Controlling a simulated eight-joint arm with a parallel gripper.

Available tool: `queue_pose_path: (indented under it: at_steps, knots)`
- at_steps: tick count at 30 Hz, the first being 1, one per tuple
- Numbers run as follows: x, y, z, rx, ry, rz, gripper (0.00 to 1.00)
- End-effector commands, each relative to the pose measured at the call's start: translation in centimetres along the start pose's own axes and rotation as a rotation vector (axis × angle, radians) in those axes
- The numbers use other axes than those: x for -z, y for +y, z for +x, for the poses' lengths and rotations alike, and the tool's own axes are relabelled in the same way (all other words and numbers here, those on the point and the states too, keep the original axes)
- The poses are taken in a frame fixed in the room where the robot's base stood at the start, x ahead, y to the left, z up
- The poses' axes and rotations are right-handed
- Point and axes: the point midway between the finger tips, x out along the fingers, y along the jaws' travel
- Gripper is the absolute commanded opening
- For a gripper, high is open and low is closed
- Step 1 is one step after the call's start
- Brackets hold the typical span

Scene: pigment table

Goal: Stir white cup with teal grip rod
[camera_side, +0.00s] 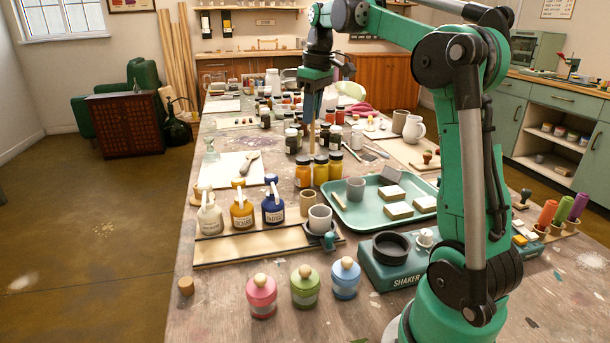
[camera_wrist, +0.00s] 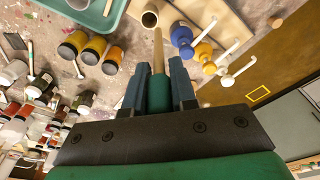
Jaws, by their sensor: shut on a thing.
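My gripper (camera_side: 312,112) is shut on the teal grip rod, held upright above the table behind the yellow-orange jars. In the wrist view my gripper (camera_wrist: 157,78) has its fingers on either side of the rod's teal grip (camera_wrist: 158,95), and the pale wooden shaft (camera_wrist: 158,45) extends beyond them. In the side view the shaft (camera_side: 312,135) points down; its lower end is near the jars, and contact is unclear.
A teal tray (camera_side: 345,213) holds a grey cup (camera_side: 355,188) and blocks. Yellow-orange jars (camera_side: 303,172) stand close to the rod. A shaker (camera_side: 388,274) and lidded pots (camera_side: 262,296) are in front.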

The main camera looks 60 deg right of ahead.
Motion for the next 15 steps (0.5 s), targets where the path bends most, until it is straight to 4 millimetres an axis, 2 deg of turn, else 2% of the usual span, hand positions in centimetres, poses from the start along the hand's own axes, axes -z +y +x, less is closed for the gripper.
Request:
queue_pose_path:
  at_steps: [3, 7, 15]
  knots:
    - [-1.9, -1.4, 1.9, 0.000, 0.000, 0.000, 0.00]
    - [-3.5, -2.6, 3.6, 0.000, 0.001, 0.000, 0.00]
    - [-4.5, -3.3, 5.1, 0.000, 0.001, 0.000, 0.00]
